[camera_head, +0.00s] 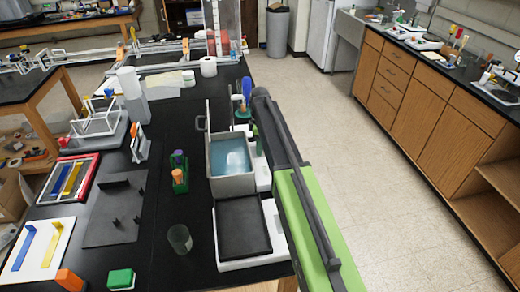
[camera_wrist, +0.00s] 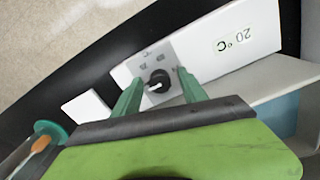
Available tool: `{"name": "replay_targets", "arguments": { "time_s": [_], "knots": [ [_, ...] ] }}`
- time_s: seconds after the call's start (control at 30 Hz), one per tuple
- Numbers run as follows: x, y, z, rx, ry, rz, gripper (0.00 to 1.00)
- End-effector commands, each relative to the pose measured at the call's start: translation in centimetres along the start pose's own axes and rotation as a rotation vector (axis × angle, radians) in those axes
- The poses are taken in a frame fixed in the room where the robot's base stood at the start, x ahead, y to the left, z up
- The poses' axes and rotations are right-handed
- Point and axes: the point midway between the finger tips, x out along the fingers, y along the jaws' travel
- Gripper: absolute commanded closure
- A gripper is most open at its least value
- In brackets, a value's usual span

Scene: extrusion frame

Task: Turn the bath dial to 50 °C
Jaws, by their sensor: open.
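The water bath (camera_head: 232,186) is a grey open tank of blue water on the black bench in the head view. Its dial (camera_wrist: 158,84) shows in the wrist view, a round black knob with a pale pointer mark on a grey panel. A display (camera_wrist: 233,39) on the white housing reads 20 °C. My gripper (camera_wrist: 158,76) is open, with one green finger on each side of the dial. I cannot tell whether the fingers touch it. In the head view my arm hides the dial and the fingertips.
A black-topped white plate device (camera_head: 243,228) stands in front of the bath. A teal holder with an orange-handled tool (camera_wrist: 45,137) is at lower left in the wrist view. The floor (camera_head: 350,180) is clear.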

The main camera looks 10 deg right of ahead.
Motion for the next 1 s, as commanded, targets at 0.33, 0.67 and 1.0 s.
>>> {"name": "replay_targets", "arguments": {
  "time_s": [0.33, 0.67, 1.0],
  "knots": [
    [-0.09, 0.01, 0.06, 0.001, 0.000, 0.000, 0.84],
    [-0.08, 0.02, 0.11, 0.004, 0.000, 0.000, 1.00],
    [-0.07, 0.03, 0.16, 0.118, 0.000, 0.000, 1.00]
  ]
}}
